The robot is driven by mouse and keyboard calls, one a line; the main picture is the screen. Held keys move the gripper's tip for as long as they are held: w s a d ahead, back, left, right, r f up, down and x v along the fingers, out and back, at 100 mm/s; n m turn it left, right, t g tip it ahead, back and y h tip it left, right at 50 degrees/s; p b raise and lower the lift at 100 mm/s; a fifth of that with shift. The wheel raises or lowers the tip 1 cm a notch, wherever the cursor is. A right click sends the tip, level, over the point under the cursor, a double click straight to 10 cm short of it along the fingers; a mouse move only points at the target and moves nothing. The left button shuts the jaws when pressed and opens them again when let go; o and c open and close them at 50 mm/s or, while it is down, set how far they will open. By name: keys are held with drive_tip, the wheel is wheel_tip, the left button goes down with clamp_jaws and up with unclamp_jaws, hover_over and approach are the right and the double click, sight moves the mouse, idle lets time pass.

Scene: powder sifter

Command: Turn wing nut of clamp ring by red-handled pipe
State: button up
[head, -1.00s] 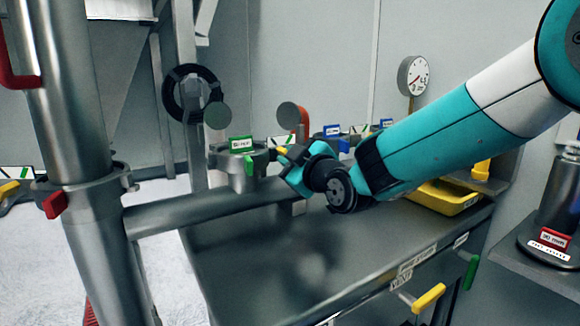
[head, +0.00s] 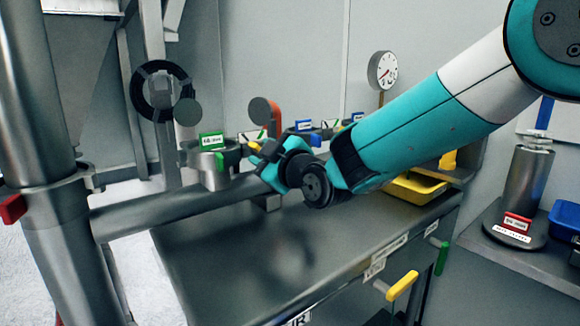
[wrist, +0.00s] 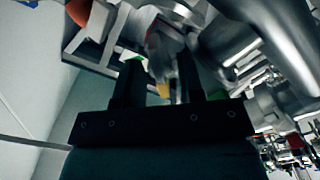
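A clamp ring (head: 42,188) sits around a thick upright steel pipe (head: 70,250) at the left of the head view. A red wing-shaped handle (head: 13,209) sticks out of it at the picture's left edge. My gripper (head: 266,158) is to the right of this ring, beyond the horizontal pipe, close to a grey fitting with a green tag (head: 212,141). In the wrist view, my gripper's two dark fingers (wrist: 160,70) stand apart. A small yellow piece (wrist: 163,90) and blurred grey metal show between them; I cannot tell whether the fingers touch anything.
A horizontal pipe (head: 150,212) runs from the upright pipe across the dark cabinet top (head: 230,265). A black handwheel (head: 160,88), an orange-red bent pipe (head: 275,118) and a gauge (head: 382,70) stand behind. A yellow tray (head: 420,190) lies at the right.

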drive_tip(key=b+v, duration=0.2)
drive_tip(key=v, duration=1.4)
drive_tip(key=shift+s+d, duration=0.1)
drive_tip(key=shift+s, duration=0.05)
